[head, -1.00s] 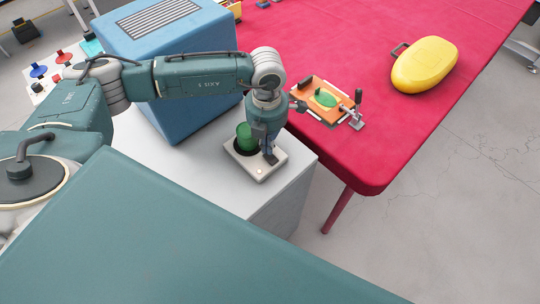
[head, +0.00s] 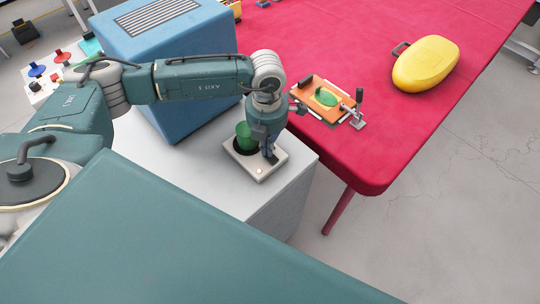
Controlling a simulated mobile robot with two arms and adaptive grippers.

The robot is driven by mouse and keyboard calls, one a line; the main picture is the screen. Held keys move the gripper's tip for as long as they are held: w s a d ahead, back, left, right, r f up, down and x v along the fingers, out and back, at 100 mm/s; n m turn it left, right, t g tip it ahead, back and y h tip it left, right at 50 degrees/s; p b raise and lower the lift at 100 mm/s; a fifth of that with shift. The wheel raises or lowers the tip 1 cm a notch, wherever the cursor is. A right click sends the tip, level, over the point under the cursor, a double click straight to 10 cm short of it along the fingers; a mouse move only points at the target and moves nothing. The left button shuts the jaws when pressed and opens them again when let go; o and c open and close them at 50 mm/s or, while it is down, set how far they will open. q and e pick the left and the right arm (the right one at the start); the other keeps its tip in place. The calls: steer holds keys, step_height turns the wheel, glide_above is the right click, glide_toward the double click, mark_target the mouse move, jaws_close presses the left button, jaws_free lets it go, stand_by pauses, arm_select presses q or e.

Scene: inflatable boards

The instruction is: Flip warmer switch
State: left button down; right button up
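The warmer (head: 241,170) is a small pale square plate with a dark round recess, on the light grey cabinet top. A green cup-like object (head: 244,137) stands in or over the recess, partly hidden by my gripper. A small light round spot, perhaps the switch (head: 260,170), shows near the plate's front corner. My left gripper (head: 269,158) points down over the warmer's right side, its tip close to that spot; I cannot tell whether it touches. Its fingers look close together, but their gap is hidden. My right gripper is out of view.
A large blue box (head: 185,60) stands behind the warmer. The red table (head: 340,40) to the right holds an orange board (head: 318,92) with a clamp and a yellow case (head: 426,64). The grey cabinet top (head: 190,180) is clear left of the warmer.

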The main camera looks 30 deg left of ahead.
arm_select(q)
steer(key=shift+f+b, duration=0.3)
steer(key=shift+f, duration=0.1)
steer(key=shift+r, duration=0.2)
steer(key=shift+r+p, duration=0.5)
steer(key=shift+r, duration=0.1)
steer(key=shift+r+p, duration=1.45)
steer(key=shift+r, duration=1.3)
